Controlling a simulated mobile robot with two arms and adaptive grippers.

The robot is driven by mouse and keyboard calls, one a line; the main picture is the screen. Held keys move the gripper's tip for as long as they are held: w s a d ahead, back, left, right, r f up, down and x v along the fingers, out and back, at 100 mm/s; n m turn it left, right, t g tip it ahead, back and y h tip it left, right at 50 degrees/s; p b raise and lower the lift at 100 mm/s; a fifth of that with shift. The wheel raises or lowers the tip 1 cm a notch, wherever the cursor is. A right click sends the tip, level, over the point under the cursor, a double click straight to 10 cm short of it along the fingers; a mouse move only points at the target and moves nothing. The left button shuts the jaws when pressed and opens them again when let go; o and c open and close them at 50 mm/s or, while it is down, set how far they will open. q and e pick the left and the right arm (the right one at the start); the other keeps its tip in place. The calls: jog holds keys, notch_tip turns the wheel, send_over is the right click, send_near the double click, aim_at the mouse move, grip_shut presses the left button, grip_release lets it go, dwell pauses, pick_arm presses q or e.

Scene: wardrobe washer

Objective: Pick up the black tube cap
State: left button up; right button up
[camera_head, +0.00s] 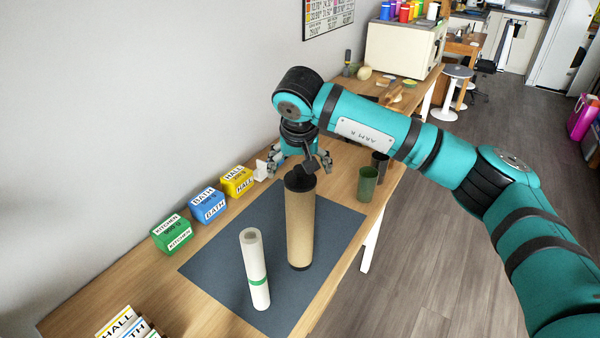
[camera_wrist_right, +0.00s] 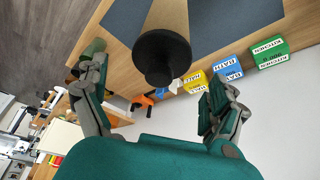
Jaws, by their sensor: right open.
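The brown cardboard tube (camera_head: 301,230) stands upright on the dark mat, with a black band at its foot. The black tube cap (camera_head: 299,184) sits on its top end. In the right wrist view the cap (camera_wrist_right: 161,58) is a round black disc at the end of the tube, ahead of and between my fingers. My right gripper (camera_head: 300,165) is open and empty above and just behind the cap; its fingers (camera_wrist_right: 155,100) stand wide apart and do not appear to touch it. My left gripper is not in view.
A white paper roll (camera_head: 254,272) with a green band stands left of the tube on the dark mat (camera_head: 215,262). Green KITCHEN, blue BATH and yellow HALL boxes (camera_head: 237,181) line the wall. A green cup (camera_head: 367,184) and a dark cup (camera_head: 380,163) stand right.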

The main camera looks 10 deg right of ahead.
jog(key=shift+x, duration=1.3)
jog(key=c, duration=1)
jog(key=shift+r, duration=0.1)
jog(key=shift+c, duration=0.2)
